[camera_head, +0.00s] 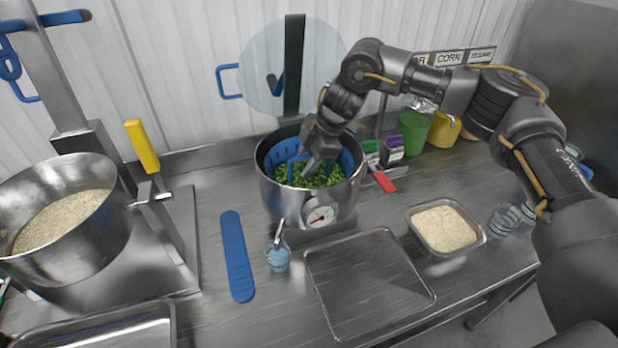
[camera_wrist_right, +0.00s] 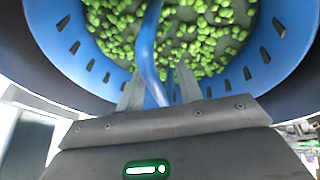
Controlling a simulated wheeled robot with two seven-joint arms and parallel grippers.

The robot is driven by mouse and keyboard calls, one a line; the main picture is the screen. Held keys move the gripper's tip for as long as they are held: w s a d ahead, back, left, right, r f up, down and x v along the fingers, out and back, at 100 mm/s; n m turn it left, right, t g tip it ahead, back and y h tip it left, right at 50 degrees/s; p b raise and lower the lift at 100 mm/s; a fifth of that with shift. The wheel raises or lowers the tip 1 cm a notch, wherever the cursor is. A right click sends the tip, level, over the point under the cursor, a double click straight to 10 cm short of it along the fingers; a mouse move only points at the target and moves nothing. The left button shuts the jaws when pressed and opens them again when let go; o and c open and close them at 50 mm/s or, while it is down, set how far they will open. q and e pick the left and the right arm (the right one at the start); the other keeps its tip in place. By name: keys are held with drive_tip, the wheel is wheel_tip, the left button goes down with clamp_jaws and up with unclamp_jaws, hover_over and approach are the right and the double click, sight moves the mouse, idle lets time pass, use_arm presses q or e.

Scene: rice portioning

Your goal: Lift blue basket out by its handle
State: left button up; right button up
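The blue basket (camera_head: 347,163) sits inside a steel pot (camera_head: 285,203) with a dial on its front, and holds green peas or similar pieces. In the right wrist view the basket's slotted blue wall (camera_wrist_right: 60,45) curves around the green pieces. Its blue handle (camera_wrist_right: 148,50) runs down between the fingers of my right gripper (camera_wrist_right: 160,88). The fingers stand apart on either side of the handle, with a gap on the right side. In the head view my right gripper (camera_head: 312,165) reaches down into the pot. My left gripper is not in view.
A large pot of grain (camera_head: 90,245) stands at left. A blue flat tool (camera_head: 236,255), a small blue cup (camera_head: 279,260) and an empty tray (camera_head: 325,290) lie in front. A grain container (camera_head: 413,222) is at right. Green and yellow cups stand behind it.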

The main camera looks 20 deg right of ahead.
drive_tip(key=shift+f, duration=0.25)
idle(0.6)
clamp_jaws()
idle(1.2)
